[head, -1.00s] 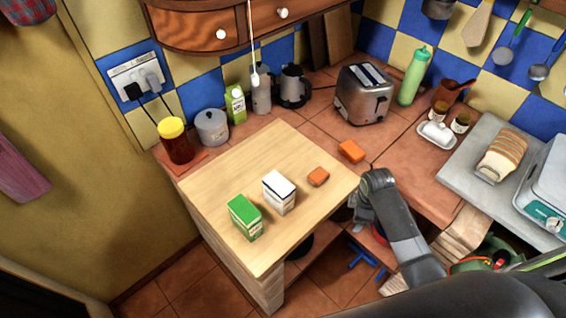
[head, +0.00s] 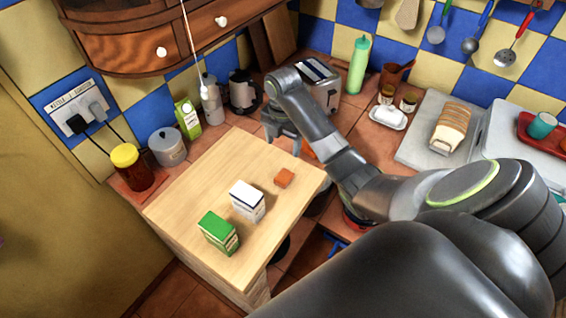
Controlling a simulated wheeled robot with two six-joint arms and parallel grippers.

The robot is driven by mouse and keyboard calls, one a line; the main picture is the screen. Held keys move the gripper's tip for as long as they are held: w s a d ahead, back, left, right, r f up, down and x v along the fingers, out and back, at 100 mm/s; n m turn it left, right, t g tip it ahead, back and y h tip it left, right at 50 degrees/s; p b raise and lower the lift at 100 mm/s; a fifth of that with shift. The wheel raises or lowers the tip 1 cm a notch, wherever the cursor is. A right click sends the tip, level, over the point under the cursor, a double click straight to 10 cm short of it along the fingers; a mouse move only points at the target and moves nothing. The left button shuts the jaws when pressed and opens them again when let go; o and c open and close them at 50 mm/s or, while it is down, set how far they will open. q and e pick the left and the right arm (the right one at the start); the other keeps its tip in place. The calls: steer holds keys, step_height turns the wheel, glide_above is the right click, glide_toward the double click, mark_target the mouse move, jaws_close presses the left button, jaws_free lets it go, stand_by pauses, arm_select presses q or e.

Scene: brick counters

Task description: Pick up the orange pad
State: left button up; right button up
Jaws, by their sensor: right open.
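A small brownish-orange block (head: 284,178) lies on the light wooden board near its right edge. My left gripper is not in view.
A white carton (head: 247,200) and a green carton (head: 218,232) stand on the board (head: 200,180). A toaster (head: 322,88), a kettle (head: 243,92) and a green bottle (head: 358,65) stand behind. The board's far left part is clear.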

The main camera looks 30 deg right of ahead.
steer(key=b, duration=1)
glide_toward(284, 176)
step_height(284, 176, down, 5)
steer(key=shift+w+a+f, duration=0.1)
steer(key=shift+w+f, duration=0.05)
steer(key=shift+f, duration=2.15)
steer(key=c, duration=1.1)
